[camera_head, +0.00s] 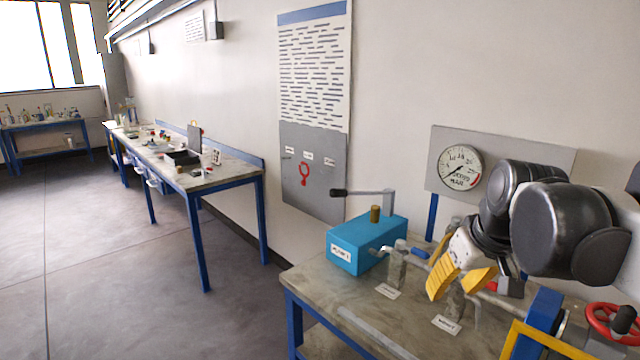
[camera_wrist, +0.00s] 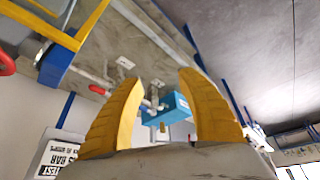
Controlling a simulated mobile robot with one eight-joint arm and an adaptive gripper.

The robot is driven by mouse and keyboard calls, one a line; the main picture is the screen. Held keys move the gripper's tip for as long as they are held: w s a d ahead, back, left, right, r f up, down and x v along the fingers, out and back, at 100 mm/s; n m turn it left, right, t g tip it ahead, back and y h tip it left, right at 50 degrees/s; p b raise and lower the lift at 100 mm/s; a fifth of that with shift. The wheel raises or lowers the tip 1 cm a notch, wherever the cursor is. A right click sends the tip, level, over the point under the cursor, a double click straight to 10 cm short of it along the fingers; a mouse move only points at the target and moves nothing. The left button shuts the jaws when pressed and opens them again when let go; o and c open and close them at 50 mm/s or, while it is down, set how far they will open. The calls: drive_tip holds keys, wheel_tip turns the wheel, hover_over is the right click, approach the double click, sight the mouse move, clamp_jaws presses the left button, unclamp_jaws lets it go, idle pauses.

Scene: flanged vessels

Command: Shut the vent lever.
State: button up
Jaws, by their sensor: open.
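My gripper (camera_head: 462,286) is open and empty above the right-hand bench. In the wrist view its two yellow fingers (camera_wrist: 160,78) stand wide apart, with the blue box (camera_wrist: 175,106) and pipework beyond them. The blue box (camera_head: 366,243) stands on the bench to the left of my gripper. It carries a brass knob (camera_head: 375,214) and a crank arm with a black grip (camera_head: 339,192). A small blue handle (camera_head: 418,254) shows on the pipe between box and gripper. A small red part (camera_wrist: 98,90) shows beside the left finger. I cannot tell which part is the vent lever.
A red handwheel (camera_head: 612,322) and a yellow frame (camera_head: 540,338) are at the bench's right. A pressure gauge (camera_head: 460,168) stands behind my gripper. Tags lie on the bench top (camera_head: 318,282). Floor (camera_head: 120,250) is clear at left, beside another cluttered bench (camera_head: 226,182).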

drive_tip(key=s+a+f+m+t+b, duration=0.1)
drive_tip(key=s+a+f, duration=0.1)
drive_tip(key=s+f, duration=0.4)
drive_tip(key=s+a+f+t, duration=0.1)
drive_tip(key=s+a+f, duration=0.1)
drive_tip(key=s+f, duration=0.4)
drive_tip(key=shift+s+a+f+m+h+b, duration=0.2)
drive_tip(key=shift+s+a+m+h+b, duration=0.15)
drive_tip(key=shift+s, duration=0.6)
